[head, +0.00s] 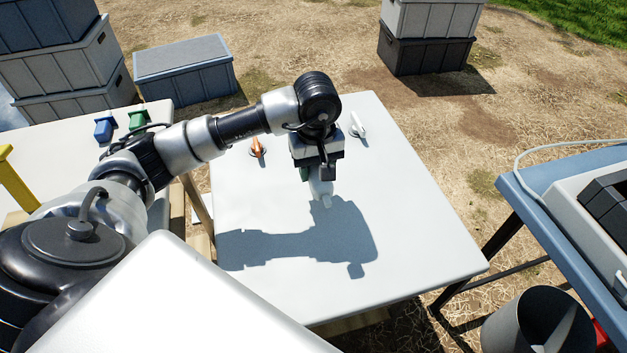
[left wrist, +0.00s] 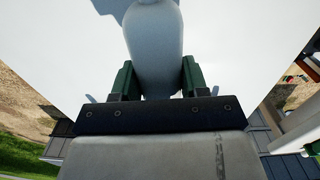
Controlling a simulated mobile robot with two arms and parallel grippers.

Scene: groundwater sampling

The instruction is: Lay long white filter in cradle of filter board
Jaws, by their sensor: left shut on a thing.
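My left gripper (head: 316,174) hangs over the middle of a white table (head: 420,255). Its green fingers, also seen in the left wrist view (left wrist: 161,82), are shut around a pale, rounded white body, which looks like the long white filter (left wrist: 155,45). Its lower end (head: 322,193) pokes out below the fingers in the head view and narrows to a tip. It appears to be above the tabletop, with the arm's shadow beside it; the exact gap cannot be told. I cannot make out a filter board or cradle. My right gripper is not in view.
Blue (head: 103,127) and green (head: 138,118) items stand on another table at left. A blue table (head: 585,165) and grey bin (head: 537,322) are at right. The front tabletop is clear.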

